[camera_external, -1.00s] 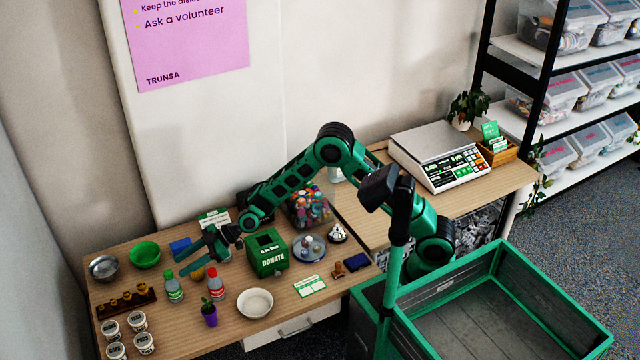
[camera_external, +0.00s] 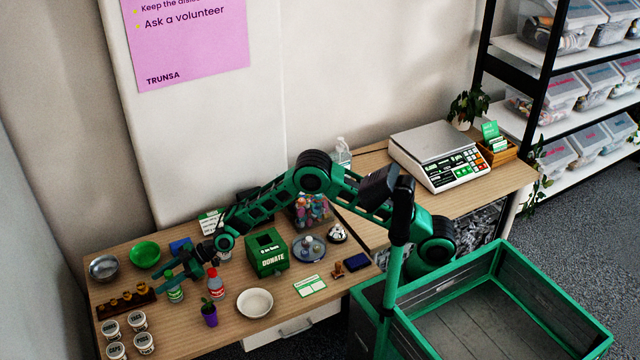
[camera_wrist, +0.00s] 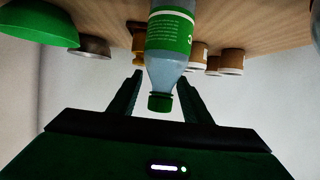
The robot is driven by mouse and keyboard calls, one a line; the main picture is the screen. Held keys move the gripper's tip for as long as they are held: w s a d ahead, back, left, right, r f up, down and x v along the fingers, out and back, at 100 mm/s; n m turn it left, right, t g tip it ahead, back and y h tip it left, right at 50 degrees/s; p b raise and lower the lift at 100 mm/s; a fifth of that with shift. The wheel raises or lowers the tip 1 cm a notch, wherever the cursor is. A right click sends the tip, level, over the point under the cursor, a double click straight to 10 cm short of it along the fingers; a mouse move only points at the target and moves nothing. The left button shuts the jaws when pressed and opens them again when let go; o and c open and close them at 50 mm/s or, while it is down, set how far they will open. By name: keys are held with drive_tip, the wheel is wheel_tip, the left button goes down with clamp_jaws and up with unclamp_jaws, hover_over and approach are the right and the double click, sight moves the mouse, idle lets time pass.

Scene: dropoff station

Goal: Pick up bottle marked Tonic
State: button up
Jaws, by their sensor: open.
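A clear bottle with a green label and green cap (camera_external: 175,294) stands on the table; I cannot read its name. In the wrist view the same green bottle (camera_wrist: 168,52) appears upside down, its cap between the tips of my open gripper (camera_wrist: 160,88). In the external view my gripper (camera_external: 170,276) is at the green bottle and hides its upper part. The fingers stand on either side of it, with no clear contact. A bottle with a red label (camera_external: 215,284) stands just to the right.
A purple plant pot (camera_external: 209,315) and white bowl (camera_external: 254,303) stand in front and right. A wooden rack (camera_external: 127,302) and several small tubs (camera_external: 137,321) are left. A green bowl (camera_external: 145,254) is behind. The green donate box (camera_external: 267,254) stands right.

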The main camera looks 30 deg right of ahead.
drive_tip(key=shift+a+f, duration=0.2)
drive_tip(key=shift+a, duration=0.3)
clamp_jaws()
drive_tip(key=shift+r, duration=0.1)
